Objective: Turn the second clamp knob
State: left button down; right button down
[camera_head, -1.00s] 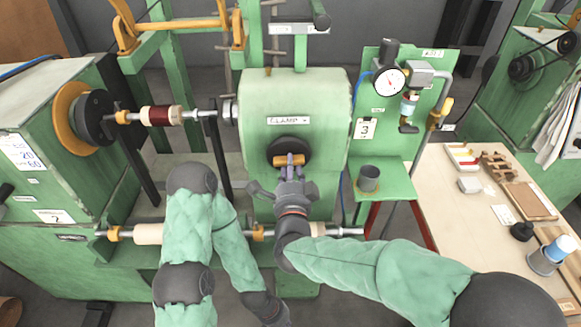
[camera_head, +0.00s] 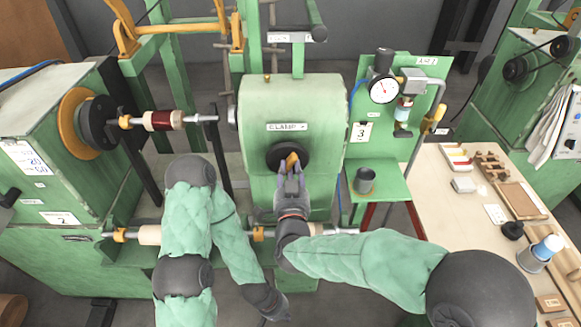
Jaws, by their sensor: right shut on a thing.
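The clamp housing (camera_head: 293,100) is a green box labelled CLAMP in the middle of the head view. Its knob (camera_head: 278,155) is a round black disc with a yellow-orange grip bar on the front face. The bar stands tilted close to upright, partly hidden by the fingers. My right gripper (camera_head: 290,168) comes from below and is shut on the knob's bar. My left gripper (camera_head: 280,312) hangs low near the bottom edge, away from the knob. It is dark and too small to tell whether it is open.
A spindle with a dark red coil (camera_head: 160,121) lies left of the housing. A lower shaft (camera_head: 148,235) runs behind my arms. A gauge panel (camera_head: 425,75) and a shelf with a grey cup (camera_head: 364,180) stand at right. A cream workbench (camera_head: 470,215) holds small parts.

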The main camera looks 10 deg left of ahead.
jog(key=n+p, duration=0.2)
jog(key=n, duration=0.3)
jog(key=shift+n+p, duration=0.3)
dwell(0.5)
jog(key=c, duration=1)
grip_release()
jog(key=shift+r, duration=0.1)
jog(key=v, duration=1.2)
